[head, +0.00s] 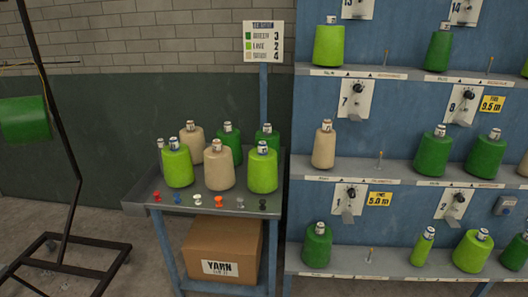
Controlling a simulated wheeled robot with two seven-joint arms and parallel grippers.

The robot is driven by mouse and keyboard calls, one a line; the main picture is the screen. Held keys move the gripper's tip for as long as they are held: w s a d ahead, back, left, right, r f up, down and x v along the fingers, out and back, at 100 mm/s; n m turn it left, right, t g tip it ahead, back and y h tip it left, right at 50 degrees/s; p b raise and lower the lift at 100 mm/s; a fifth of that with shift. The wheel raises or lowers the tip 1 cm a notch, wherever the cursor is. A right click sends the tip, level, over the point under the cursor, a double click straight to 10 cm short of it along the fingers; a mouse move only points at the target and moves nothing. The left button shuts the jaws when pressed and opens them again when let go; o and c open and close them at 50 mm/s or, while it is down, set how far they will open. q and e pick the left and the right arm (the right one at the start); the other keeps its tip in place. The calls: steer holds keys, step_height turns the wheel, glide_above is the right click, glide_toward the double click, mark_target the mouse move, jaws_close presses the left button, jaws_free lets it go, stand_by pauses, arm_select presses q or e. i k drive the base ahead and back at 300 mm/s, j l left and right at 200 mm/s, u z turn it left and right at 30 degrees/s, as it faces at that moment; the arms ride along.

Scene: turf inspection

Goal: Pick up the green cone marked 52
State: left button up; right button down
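Several dark green yarn cones with small white tags are in the head view; the tag numbers are too small to read, so I cannot tell which is marked 52. Two stand at the back of the cart, a left one (230,146) and a right one (267,136), partly hidden by cones in front. On the blue rack, one is on the top shelf (437,52), two on the middle shelf (432,155) (485,157), and one on the bottom shelf at left (317,249), with another at the right edge (515,253). Neither gripper is in view.
The metal cart (140,205) also holds lime cones (177,170), sand cones (219,172) and coloured pins along its front. A yarn box (222,248) sits below. A sign (263,42) rises behind. A black wheeled stand (68,268) is at left.

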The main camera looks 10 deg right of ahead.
mark_target(229, 136)
steer(key=i+j+z, duration=0.2)
steer(key=j, duration=0.45)
steer(key=k+j+z, duration=0.2)
steer(key=j, duration=0.45)
steer(key=i+j+z, duration=0.2)
steer(key=j, duration=0.5)
steer(key=k+j+z, duration=0.2)
steer(key=j, duration=0.45)
steer(key=k+j+z, duration=0.2)
steer(key=j, duration=0.45)
steer(key=i+l, duration=0.3)
steer(key=i, duration=0.15)
steer(key=i+l, duration=0.3)
steer(key=i, duration=0.2)
steer(key=i+l, duration=0.25)
steer(key=i, duration=0.2)
